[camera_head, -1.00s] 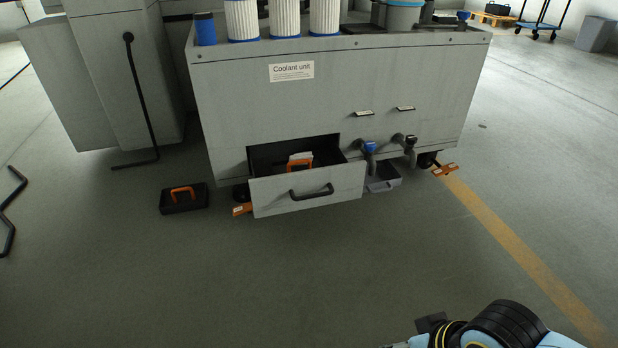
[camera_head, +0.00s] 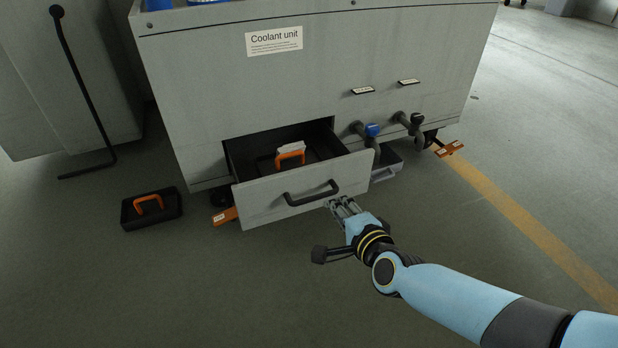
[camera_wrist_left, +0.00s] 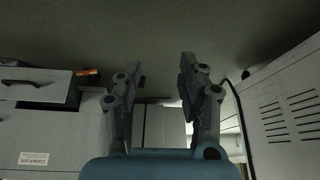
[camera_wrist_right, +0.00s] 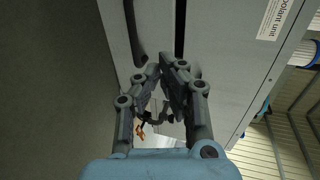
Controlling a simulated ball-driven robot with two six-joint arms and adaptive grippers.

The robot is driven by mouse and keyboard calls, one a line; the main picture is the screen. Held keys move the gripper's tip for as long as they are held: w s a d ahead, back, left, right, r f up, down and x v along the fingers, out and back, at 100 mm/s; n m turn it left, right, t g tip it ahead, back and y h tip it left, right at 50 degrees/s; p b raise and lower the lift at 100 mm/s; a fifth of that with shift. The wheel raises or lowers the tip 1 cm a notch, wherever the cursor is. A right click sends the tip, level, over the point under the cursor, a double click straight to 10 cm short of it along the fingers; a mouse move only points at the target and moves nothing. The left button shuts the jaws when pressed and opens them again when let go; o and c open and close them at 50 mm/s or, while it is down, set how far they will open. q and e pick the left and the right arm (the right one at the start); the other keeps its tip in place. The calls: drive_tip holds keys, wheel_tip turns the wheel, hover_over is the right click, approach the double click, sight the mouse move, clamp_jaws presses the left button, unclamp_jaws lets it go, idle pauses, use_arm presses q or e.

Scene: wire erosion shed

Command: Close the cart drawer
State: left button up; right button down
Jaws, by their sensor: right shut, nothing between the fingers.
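The cart drawer (camera_head: 262,207) is pulled out of the lower front of the grey coolant unit (camera_head: 240,100). Its front panel has a black bar handle (camera_head: 312,197). My right gripper (camera_head: 336,203) is shut and empty, at the lower right part of the drawer front, right of the handle. I cannot tell whether it touches the panel. It also shows in the right wrist view (camera_wrist_right: 166,66), fingertips together. My left gripper (camera_wrist_left: 159,76) is open and empty in the left wrist view, and the drawer (camera_wrist_left: 38,88) shows at left there.
A black case with an orange handle (camera_head: 130,211) sits on the floor left of the drawer. Blue and black valves (camera_head: 372,131) and a grey tray (camera_head: 388,171) are right of the drawer. Orange wheel chocks (camera_head: 450,149) lie by the wheels. Floor in front is clear.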

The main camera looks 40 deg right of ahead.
drive_tip(key=b, duration=0.3)
approach(307, 173)
wheel_tip(307, 173, down, 2)
drive_tip(key=w, duration=0.2)
drive_tip(key=w+d, duration=0.1)
drive_tip(key=w, duration=0.1)
drive_tip(key=shift+w+d+f+b, duration=0.1)
drive_tip(key=shift+w+d+b, duration=0.1)
drive_tip(key=shift+w+b, duration=0.2)
drive_tip(key=shift+w+d, duration=0.2)
drive_tip(key=shift+w, duration=0.5)
use_arm(q)
wheel_tip(307, 173, down, 5)
drive_tip(key=t, duration=0.5)
drive_tip(key=shift+w+d+f, duration=0.1)
drive_tip(key=shift+d+f, duration=0.05)
drive_tip(key=shift+f, duration=0.05)
drive_tip(key=shift+w, duration=0.1)
use_arm(e)
drive_tip(key=shift+w, duration=0.15)
